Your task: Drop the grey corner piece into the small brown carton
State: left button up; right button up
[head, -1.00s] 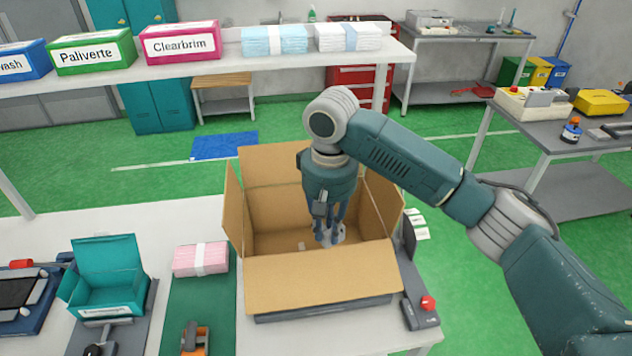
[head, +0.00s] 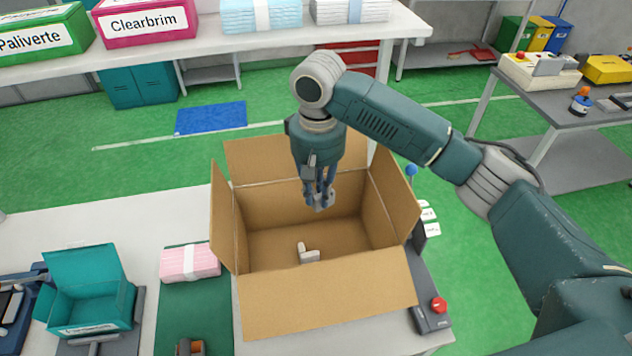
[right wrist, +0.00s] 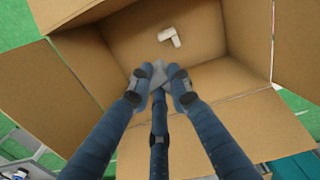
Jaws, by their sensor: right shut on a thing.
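The brown carton (head: 330,292) stands open on the white table, its flaps spread outward. My right gripper (head: 319,201) points down over the carton's opening, toward its back side. It is shut on a grey piece (head: 320,204), taken to be the grey corner piece; the fingers hide part of it. In the right wrist view the same grey piece (right wrist: 158,76) sits between the fingertips, with the carton floor beyond. A separate pale L-shaped piece (head: 308,255) lies on the carton floor, and it also shows in the right wrist view (right wrist: 170,37). My left gripper is not in view.
Left of the carton are a pink banded pack (head: 190,262) and an open teal box (head: 90,300). A dark device with a red button (head: 438,305) stands close on the right. A shelf (head: 230,42) with packs and labelled boxes runs behind.

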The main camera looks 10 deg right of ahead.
aim_at(318, 206)
notch_tip(318, 206, down, 4)
jog(key=shift+s+r, duration=0.1)
jog(key=shift+s, duration=0.05)
jog(key=shift+f, duration=0.45)
jog(key=o, duration=0.9)
notch_tip(318, 206, up, 12)
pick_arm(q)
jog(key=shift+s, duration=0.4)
